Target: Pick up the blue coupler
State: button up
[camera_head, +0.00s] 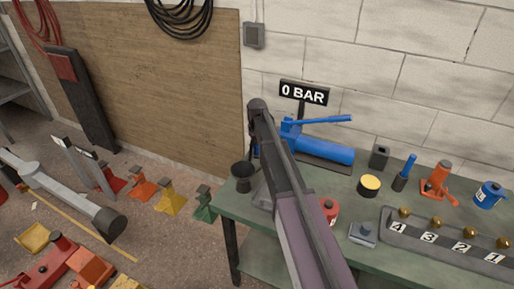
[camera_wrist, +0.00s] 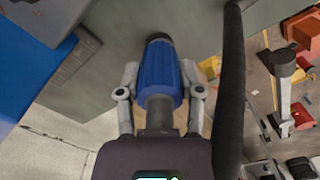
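The blue coupler (camera_wrist: 158,78) is a ribbed blue cylinder with a dark end and a grey shank, in the middle of the wrist view. It lies between the two grey fingers of my gripper (camera_wrist: 159,80), in line with them. Both fingertips appear to press against its sides, and its shank runs back toward my palm. In the head view my arm hides the gripper and most of this area; only a small patch of blue (camera_head: 256,149) shows beside the arm, and I cannot tell what it is.
A blue hand pump (camera_head: 325,148) stands on the green bench (camera_head: 225,207) below a "0 BAR" sign (camera_head: 304,93). A black cup (camera_head: 243,176), a yellow-topped tin (camera_head: 369,185) and a numbered rack (camera_head: 440,243) are also there. A thick black hose (camera_wrist: 232,90) passes right of my gripper.

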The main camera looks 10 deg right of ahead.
grip_shut()
jog(key=shift+r, duration=0.1)
notch_tip(320, 180, up, 10)
jog(key=p, duration=1)
jog(key=shift+s, duration=0.1)
dwell(1.0)
